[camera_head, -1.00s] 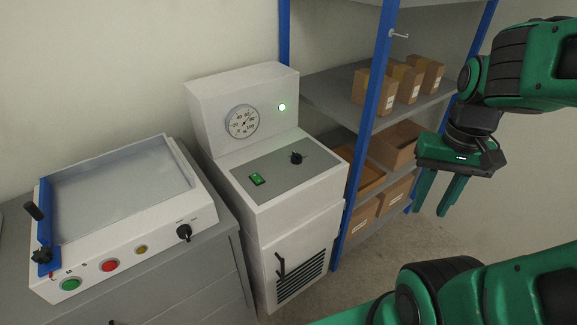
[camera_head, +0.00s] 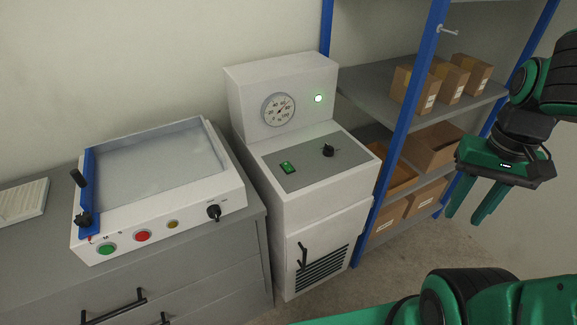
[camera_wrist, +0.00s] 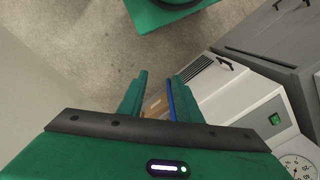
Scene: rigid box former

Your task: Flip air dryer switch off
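The air dryer (camera_head: 330,215) is a white cabinet with a grey sloped panel in the middle of the head view. Its green rocker switch (camera_head: 288,167) sits at the left of the panel, and a black knob (camera_head: 328,150) sits to its right. The switch also shows at the right of the wrist view (camera_wrist: 274,119). My gripper (camera_head: 467,205) hangs to the right of the dryer, in front of the shelf, fingers apart and empty, well clear of the switch.
A white box former (camera_head: 165,227) with coloured buttons stands on a grey drawer cabinet (camera_head: 225,282) to the left. A blue-framed shelf (camera_head: 408,122) with cardboard boxes (camera_head: 448,85) stands right of the dryer. Open floor shows at the lower right.

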